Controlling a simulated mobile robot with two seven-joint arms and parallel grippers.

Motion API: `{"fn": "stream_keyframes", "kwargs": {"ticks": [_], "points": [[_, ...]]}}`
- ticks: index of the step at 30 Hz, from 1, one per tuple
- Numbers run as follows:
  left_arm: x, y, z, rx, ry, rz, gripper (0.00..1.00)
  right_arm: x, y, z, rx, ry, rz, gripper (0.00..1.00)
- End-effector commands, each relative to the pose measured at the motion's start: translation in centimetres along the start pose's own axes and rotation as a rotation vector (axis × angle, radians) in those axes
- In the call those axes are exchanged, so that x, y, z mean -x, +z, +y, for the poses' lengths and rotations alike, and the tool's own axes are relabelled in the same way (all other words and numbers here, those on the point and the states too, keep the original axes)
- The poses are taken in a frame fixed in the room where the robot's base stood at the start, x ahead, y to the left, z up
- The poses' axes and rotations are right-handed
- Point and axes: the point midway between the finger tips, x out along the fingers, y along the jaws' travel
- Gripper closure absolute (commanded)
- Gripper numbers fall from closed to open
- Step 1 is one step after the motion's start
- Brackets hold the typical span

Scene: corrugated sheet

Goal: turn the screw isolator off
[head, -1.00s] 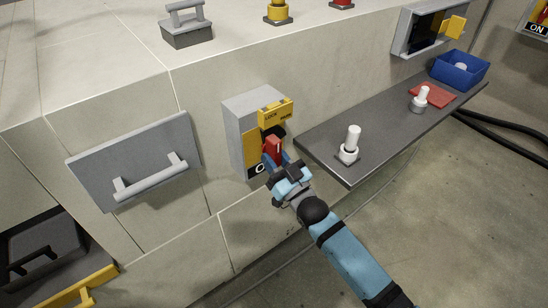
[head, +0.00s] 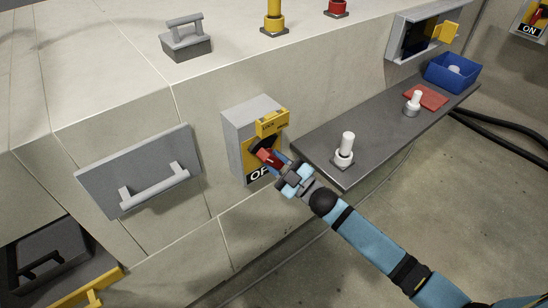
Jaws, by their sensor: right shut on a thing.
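The screw isolator (head: 239,128) is a grey box with a yellow face on the pale machine wall. A yellow lock tab (head: 271,123) sticks out at its top. Its red handle (head: 265,155) is tilted, pointing down to the right. A black label (head: 256,177) below it shows the letters "OF", with the rest hidden behind my gripper. My right gripper (head: 279,163) is shut on the red handle, its arm reaching in from the lower right. My left gripper is not in view.
A dark shelf (head: 385,142) right of the isolator holds white-topped pegs (head: 346,146), a red pad (head: 430,97) and a blue bin (head: 453,72). A grey panel with a handle (head: 140,175) is on the left. Open floor lies at the lower right.

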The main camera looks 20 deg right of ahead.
Motion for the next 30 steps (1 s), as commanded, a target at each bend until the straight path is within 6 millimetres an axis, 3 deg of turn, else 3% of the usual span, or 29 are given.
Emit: {"fn": "stream_keyframes", "kwargs": {"ticks": [21, 30], "points": [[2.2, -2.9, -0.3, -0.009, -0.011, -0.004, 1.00, -0.3, -0.7, 1.6, 0.607, -0.253, 0.000, 0.96], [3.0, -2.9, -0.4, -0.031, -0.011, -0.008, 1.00, -0.3, -0.8, 1.7, 0.764, -0.317, -0.001, 0.96]]}}
